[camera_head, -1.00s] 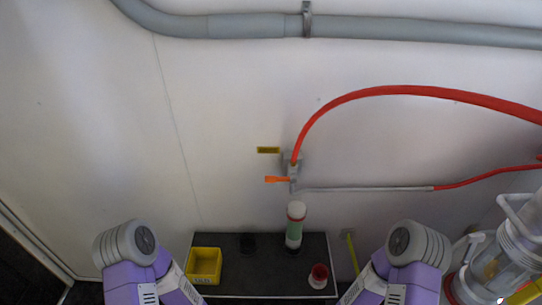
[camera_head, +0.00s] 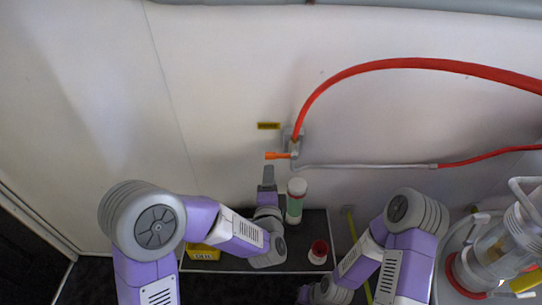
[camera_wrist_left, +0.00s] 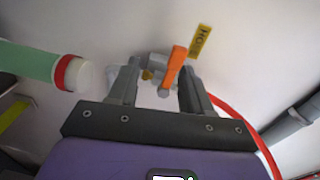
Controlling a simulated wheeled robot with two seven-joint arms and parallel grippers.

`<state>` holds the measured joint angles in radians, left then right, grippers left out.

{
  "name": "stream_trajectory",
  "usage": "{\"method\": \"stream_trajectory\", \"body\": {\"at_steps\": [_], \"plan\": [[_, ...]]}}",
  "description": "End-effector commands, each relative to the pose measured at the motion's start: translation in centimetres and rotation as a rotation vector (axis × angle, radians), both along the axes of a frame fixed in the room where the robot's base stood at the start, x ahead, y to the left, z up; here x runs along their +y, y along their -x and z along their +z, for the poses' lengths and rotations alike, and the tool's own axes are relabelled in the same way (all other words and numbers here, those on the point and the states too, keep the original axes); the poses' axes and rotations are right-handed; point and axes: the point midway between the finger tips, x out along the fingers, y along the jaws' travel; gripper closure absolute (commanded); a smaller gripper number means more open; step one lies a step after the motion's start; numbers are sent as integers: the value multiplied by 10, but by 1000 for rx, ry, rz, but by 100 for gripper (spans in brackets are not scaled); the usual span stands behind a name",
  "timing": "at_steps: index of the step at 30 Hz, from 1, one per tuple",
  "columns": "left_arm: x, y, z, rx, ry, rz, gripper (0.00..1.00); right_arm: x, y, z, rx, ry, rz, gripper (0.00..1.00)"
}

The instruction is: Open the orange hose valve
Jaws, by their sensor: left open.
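The orange valve handle (camera_head: 277,155) points left from a grey valve body (camera_head: 293,145) on the white wall, below a yellow label (camera_head: 268,126). My left gripper (camera_head: 268,170) is raised just below the handle in the head view. In the left wrist view, the left gripper (camera_wrist_left: 160,82) is open, and the orange handle (camera_wrist_left: 173,66) shows between and beyond its fingertips. I cannot tell whether they touch. The red hose (camera_head: 390,66) curves up and right from the valve. My right gripper is not in view; the right forearm is low at right.
A green bottle with a white cap (camera_head: 297,186) stands close right of my left gripper; the cap also shows in the left wrist view (camera_wrist_left: 82,76). A yellow bin (camera_head: 205,252) is partly hidden by my left arm. A red-and-white container (camera_head: 319,251) stands on the dark shelf.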

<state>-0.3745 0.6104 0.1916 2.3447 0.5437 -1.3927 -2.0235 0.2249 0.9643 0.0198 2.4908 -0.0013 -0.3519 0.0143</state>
Motion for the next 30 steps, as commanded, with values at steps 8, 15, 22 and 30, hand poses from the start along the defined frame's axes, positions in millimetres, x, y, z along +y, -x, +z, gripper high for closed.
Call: {"method": "stream_trajectory", "body": {"at_steps": [8, 15, 22, 30], "plan": [[-2, -13, 22, -65, -92, 27, 51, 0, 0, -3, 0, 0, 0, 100], [-2, -51, 21, -64, -91, 25, 51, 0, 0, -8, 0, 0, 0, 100], [-3, -71, 21, -62, -91, 22, 51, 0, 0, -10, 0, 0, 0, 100], [-3, -73, 22, -62, -91, 21, 51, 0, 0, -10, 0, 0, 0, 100]]}}
